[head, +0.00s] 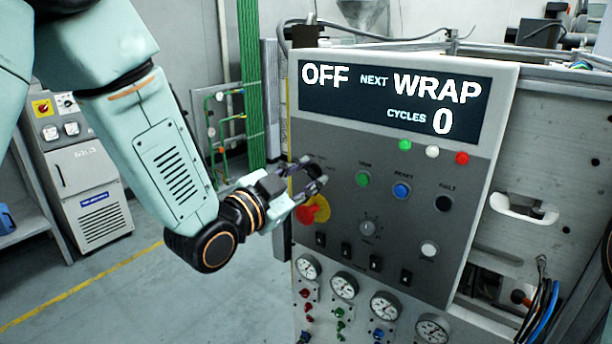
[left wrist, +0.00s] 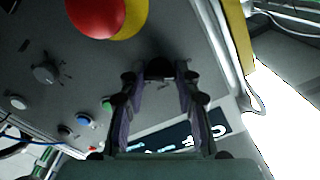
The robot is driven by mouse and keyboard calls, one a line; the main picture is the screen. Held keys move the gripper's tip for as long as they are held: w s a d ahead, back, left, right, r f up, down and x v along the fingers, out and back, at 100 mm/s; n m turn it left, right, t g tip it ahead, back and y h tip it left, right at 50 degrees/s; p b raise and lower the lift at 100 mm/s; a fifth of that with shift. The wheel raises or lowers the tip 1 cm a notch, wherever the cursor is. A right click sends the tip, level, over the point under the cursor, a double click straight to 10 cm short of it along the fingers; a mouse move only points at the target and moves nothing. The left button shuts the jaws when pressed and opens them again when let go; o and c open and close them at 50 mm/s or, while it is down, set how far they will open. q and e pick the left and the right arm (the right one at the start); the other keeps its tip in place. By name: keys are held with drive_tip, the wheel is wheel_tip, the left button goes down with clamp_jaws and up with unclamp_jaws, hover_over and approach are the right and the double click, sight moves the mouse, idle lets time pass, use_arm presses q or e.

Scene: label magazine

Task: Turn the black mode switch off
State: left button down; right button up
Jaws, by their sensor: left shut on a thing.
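The black mode switch (left wrist: 159,67) is a dark round knob on the upper left of the grey control panel (head: 335,262). In the left wrist view it sits between the two fingertips of my left gripper (left wrist: 158,77). In the head view my left gripper (head: 315,174) reaches the panel from the left, and its fingers largely hide the switch. The gripper is shut on the switch. The panel's display (head: 390,98) reads OFF, NEXT WRAP and CYCLES 0. The exact angle of the knob's pointer cannot be told. My right gripper is not in view.
A red emergency button (head: 320,210) on yellow sits just below my gripper. Green (head: 362,179), blue (head: 401,191) and black (head: 443,203) buttons lie to the right. A grey selector (head: 368,228) and several small switches are lower, above gauges (head: 344,285). Floor at left is clear.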

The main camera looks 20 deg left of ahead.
use_arm(q)
drive_tip(key=shift+n, duration=0.9)
drive_tip(key=shift+f, duration=0.1)
drive_tip(key=c, duration=1)
unclamp_jaws()
drive_tip(key=shift+o, duration=0.2)
drive_tip(key=v, duration=0.7)
drive_tip(key=shift+s, duration=0.2)
drive_tip(key=shift+a, duration=0.15)
